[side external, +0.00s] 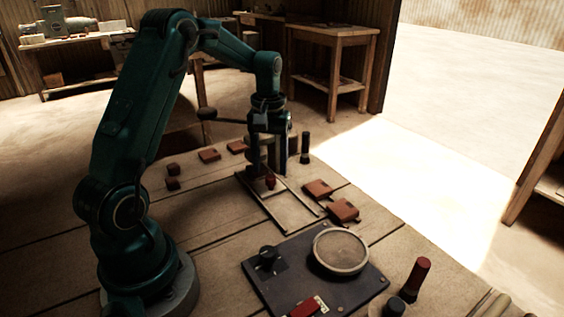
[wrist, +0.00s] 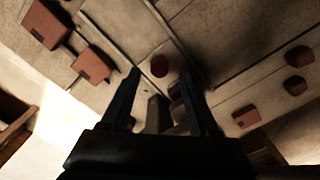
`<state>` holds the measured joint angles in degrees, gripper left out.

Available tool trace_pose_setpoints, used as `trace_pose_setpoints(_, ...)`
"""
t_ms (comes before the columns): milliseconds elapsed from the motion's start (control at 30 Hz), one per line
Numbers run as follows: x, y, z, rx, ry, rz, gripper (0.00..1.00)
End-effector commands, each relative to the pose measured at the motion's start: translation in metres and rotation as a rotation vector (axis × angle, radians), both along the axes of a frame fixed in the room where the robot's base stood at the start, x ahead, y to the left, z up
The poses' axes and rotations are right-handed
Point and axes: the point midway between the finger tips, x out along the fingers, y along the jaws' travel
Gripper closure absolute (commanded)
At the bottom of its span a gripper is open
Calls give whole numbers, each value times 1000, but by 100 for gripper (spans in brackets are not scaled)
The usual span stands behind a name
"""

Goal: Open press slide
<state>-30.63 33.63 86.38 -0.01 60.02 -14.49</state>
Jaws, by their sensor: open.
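The press slide shows as a pair of thin metal rails (side external: 279,203) on the table, running toward the front right from below my gripper. A small red knob (side external: 270,182) stands at the rails' far end, and in the wrist view the knob (wrist: 159,66) appears between and just beyond my fingertips. My gripper (side external: 265,172) points down over this end, its fingers apart and empty. It also shows in the wrist view (wrist: 159,74), where a grey upright part (wrist: 157,113) sits between the fingers. The press body behind my gripper is mostly hidden. I cannot tell whether the fingers touch the knob.
Red-brown tiles (side external: 317,189) lie right of the rails and more blocks (side external: 209,155) lie to the left. A dark post (side external: 305,147) stands behind. A dark panel (side external: 262,285) with a round dial and a red-topped cylinder (side external: 416,277) are in front.

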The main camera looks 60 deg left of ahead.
Motion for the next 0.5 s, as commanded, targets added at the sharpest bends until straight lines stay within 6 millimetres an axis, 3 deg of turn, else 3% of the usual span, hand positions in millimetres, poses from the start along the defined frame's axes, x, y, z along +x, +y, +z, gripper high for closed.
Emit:
trace_pose_setpoints(200,-1,-1,-24,-1,3,-2,38)
trace_pose_setpoints(500,0,-1,-28,1,-1,-2,38)
